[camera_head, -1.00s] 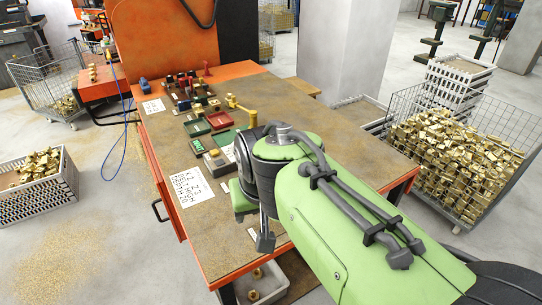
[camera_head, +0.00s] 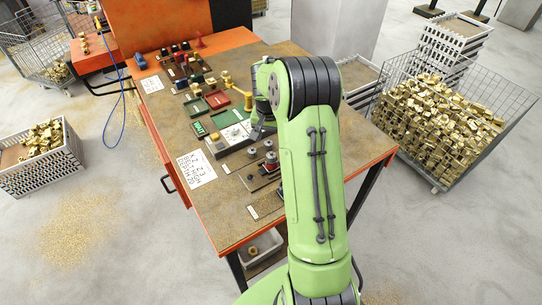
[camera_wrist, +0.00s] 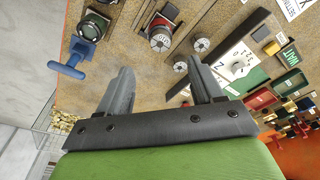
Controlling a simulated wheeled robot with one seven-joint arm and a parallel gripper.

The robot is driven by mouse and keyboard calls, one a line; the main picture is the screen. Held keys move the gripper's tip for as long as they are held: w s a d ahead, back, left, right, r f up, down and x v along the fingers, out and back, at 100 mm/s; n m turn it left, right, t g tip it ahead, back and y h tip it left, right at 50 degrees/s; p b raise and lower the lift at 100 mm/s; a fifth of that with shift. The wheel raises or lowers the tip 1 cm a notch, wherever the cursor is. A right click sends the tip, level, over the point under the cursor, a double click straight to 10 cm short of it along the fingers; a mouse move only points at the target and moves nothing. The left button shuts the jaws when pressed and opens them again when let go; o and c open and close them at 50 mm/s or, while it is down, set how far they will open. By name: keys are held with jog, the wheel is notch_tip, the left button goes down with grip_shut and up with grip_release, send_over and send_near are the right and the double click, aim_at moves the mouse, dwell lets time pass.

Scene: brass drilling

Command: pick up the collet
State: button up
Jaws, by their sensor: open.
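I cannot tell for certain which part is the collet. Small round grey metal parts stand on the workbench: in the wrist view, one slotted disc (camera_wrist: 160,41) sits on a red-and-black block, and a smaller disc (camera_wrist: 180,67) lies closer to my fingers. In the head view, round grey parts (camera_head: 271,158) stand near the bench middle, left of my arm. My gripper (camera_wrist: 161,84) is open and empty above the bench, its two grey fingers wide apart. In the head view my arm hides most of the gripper and part of the bench.
A blue T-handled tool (camera_wrist: 70,58) and a dark round part (camera_wrist: 90,27) are near the left finger. A white lettered plate (camera_wrist: 237,62) and green and red trays (camera_wrist: 289,82) lie right. A wire cage of brass parts (camera_head: 440,115) stands right of the workbench (camera_head: 225,225).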

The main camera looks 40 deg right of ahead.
aim_at(271, 155)
jog(key=f, duration=0.6)
jog(key=w+d+f, duration=0.1)
jog(key=f, duration=0.2)
jog(key=shift+f, duration=0.3)
jog(key=shift+r, duration=0.1)
jog(key=shift+c, duration=0.7)
jog(key=c, duration=1.1)
